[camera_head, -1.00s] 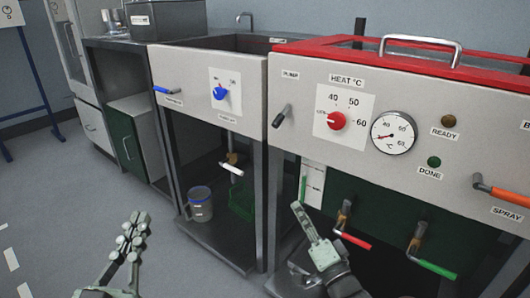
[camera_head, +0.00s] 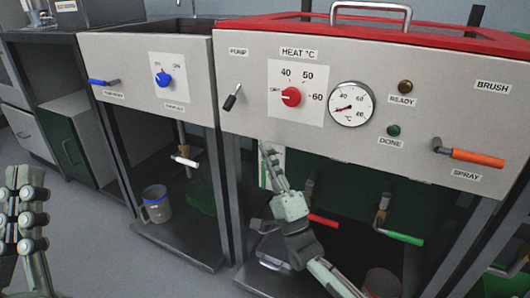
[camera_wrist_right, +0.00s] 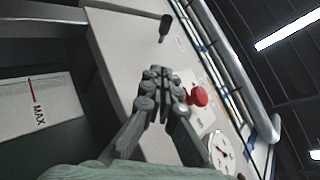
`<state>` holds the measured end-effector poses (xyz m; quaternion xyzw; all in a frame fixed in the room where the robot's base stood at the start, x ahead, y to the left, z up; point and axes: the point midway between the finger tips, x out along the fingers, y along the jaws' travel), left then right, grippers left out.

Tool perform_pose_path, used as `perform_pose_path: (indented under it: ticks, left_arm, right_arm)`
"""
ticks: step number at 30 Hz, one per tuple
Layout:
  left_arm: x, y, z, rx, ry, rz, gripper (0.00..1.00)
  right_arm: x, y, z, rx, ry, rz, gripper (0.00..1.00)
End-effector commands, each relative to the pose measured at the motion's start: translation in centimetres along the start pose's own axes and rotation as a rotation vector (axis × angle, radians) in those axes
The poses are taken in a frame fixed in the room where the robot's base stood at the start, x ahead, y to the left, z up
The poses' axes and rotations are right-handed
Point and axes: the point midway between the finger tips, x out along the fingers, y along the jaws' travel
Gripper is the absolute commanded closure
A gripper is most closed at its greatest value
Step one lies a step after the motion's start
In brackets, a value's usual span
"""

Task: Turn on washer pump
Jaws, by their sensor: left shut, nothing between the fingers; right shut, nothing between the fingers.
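The pump switch (camera_head: 232,97) is a small black lever under the PUMP label (camera_head: 238,52) on the washer's grey front panel. Its handle tilts down and to the left. In the right wrist view the black lever (camera_wrist_right: 165,27) stands beyond my fingertips. My right gripper (camera_head: 268,154) is shut and empty, below and to the right of the lever and apart from it, near the panel's lower edge. Its closed fingers (camera_wrist_right: 159,76) also show in the right wrist view. My left gripper (camera_head: 24,200) is shut and empty at the far left, away from the washer.
Right of the lever are the red heat knob (camera_head: 291,97), a dial gauge (camera_head: 351,104) and an orange spray handle (camera_head: 477,157). Red (camera_head: 323,221) and green (camera_head: 404,237) valve handles sit below the panel. A jug (camera_head: 157,205) stands on the neighbouring unit's shelf.

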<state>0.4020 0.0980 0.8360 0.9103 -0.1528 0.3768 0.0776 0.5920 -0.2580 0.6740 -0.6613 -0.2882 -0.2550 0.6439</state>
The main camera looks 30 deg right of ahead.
Motion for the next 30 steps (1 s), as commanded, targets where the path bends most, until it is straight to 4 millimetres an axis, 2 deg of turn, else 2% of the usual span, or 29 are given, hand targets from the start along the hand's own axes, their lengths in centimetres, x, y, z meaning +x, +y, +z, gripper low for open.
perform_pose_path:
  ticks: [1, 6, 10, 12, 19, 30]
  left_arm:
    - [0.0, 0.0, 0.0, 0.000, -0.004, 0.000, 1.00]
    - [0.0, 0.0, 0.3, 0.000, -0.017, 0.000, 1.00]
    - [0.0, 0.0, 0.4, 0.000, -0.023, 0.001, 1.00]
    - [0.0, 0.0, 0.4, 0.000, -0.023, 0.001, 1.00]
    - [-0.1, 0.0, 0.3, 0.000, -0.016, 0.001, 1.00]
    - [0.0, 0.0, 0.2, -0.001, -0.012, 0.001, 1.00]
  right_arm:
    - [1.3, -0.1, 0.0, 0.000, 0.002, -0.006, 1.00]
    - [5.0, -0.1, -0.1, 0.000, 0.002, -0.005, 1.00]
    - [7.4, -0.1, 0.2, 0.001, 0.001, -0.003, 1.00]
    - [8.1, 0.0, 1.1, 0.002, 0.002, -0.001, 1.00]
    - [9.5, 0.0, 2.7, 0.000, 0.000, 0.001, 1.00]
    - [9.7, 0.0, 2.8, -0.001, 0.000, 0.001, 1.00]
